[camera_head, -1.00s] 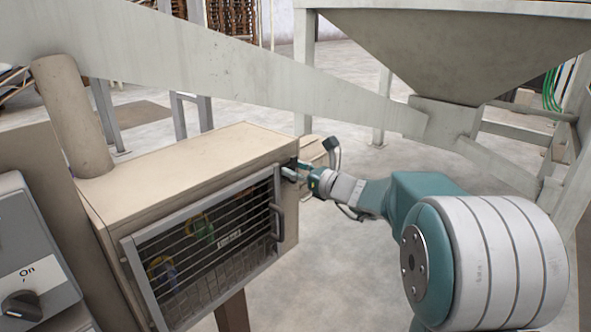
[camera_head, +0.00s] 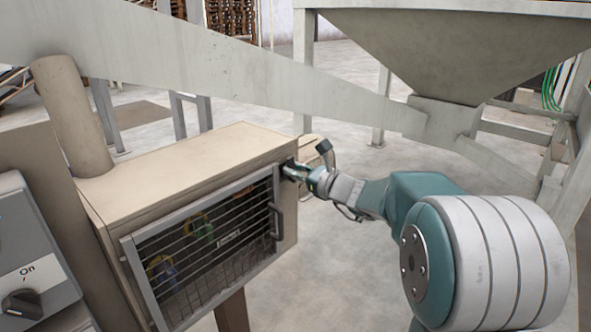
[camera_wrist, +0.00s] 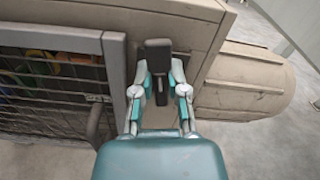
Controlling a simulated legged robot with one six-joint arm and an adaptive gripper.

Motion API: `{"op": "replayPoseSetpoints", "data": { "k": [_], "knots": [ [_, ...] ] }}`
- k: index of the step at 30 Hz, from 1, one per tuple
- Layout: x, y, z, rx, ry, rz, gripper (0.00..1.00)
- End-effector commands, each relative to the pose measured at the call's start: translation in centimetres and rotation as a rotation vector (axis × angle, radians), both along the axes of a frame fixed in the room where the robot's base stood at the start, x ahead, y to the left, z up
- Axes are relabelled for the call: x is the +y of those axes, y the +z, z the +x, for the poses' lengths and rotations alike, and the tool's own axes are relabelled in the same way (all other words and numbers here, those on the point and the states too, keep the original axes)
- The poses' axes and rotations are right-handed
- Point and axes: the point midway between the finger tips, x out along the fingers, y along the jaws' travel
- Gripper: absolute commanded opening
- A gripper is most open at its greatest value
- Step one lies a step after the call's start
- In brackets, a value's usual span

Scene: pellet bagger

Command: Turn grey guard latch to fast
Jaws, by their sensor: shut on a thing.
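The guard latch (camera_wrist: 157,54) is a dark grey lever on the beige cabinet beside the guard's frame. In the wrist view it stands lengthwise up the picture between my fingers. My gripper (camera_wrist: 161,92) is shut on it, one finger on each side. In the head view my gripper (camera_head: 302,173) reaches the cabinet's upper right front corner from the right, and the latch is mostly hidden there by the fingers. The mesh guard (camera_head: 205,240) lies flat against the cabinet front and looks closed. I cannot read any latch marking.
The beige cabinet (camera_head: 190,165) has a dark guard handle (camera_head: 276,222) just below my gripper. A grey control box with an "On" knob (camera_head: 22,303) is at left. A sloping beam (camera_head: 220,72) crosses above, and a hopper (camera_head: 450,50) stands behind.

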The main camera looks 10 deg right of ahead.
Motion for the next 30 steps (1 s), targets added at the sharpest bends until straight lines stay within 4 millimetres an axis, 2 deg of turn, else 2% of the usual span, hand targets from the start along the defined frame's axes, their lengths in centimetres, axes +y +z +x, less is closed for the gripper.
{"op": "replayPoseSetpoints", "data": {
  "k": [30],
  "knots": [
    [1.1,-1.1,-0.6,-0.562,-0.003,-0.775,0.0]
  ]
}}
